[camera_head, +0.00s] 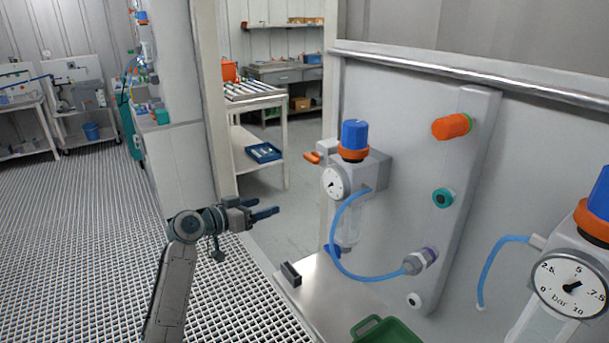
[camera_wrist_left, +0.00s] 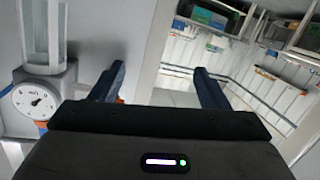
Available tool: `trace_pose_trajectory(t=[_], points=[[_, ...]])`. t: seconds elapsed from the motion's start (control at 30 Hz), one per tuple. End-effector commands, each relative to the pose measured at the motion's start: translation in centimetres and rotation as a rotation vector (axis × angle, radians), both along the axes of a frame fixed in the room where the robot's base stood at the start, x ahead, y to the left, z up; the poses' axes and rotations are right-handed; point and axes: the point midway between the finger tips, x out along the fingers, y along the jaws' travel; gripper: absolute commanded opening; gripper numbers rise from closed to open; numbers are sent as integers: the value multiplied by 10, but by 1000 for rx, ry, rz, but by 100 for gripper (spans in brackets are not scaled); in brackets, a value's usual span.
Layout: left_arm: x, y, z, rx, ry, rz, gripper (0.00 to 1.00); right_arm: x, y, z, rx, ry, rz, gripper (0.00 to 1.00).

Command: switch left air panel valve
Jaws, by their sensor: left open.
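The left air panel unit (camera_head: 358,165) is mounted on the grey panel, with a blue knob (camera_head: 354,134), an orange ring and a round gauge (camera_head: 334,182). An orange valve handle (camera_head: 313,157) sticks out from its left side. My left gripper (camera_head: 268,210) is open and empty, to the left of the unit and lower in the picture, apart from it. In the left wrist view the open fingers (camera_wrist_left: 158,72) point past the unit, whose gauge (camera_wrist_left: 35,102) shows upside down at left. My right gripper is out of view.
A second gauge unit (camera_head: 570,285) stands at the lower right. An orange fitting (camera_head: 452,126), a teal fitting (camera_head: 442,197) and a blue hose (camera_head: 345,268) are on the panel. A green bin (camera_head: 386,331) sits below. Free floor lies left of the panel.

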Motion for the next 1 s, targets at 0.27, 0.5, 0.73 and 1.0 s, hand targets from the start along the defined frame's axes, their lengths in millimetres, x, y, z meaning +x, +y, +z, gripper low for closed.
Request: trace_pose_trajectory(t=[0.27, 0.5, 0.73, 1.0], points=[[-34, -27, 116, 7, -244, -179, 69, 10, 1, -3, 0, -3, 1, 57], [-20, -52, 123, 3, -251, -188, 69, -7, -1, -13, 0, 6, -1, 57], [6, -85, 122, 4, -249, -185, 69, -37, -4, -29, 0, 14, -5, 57], [24, -109, 120, 6, -249, -182, 69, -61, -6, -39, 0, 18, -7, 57]])
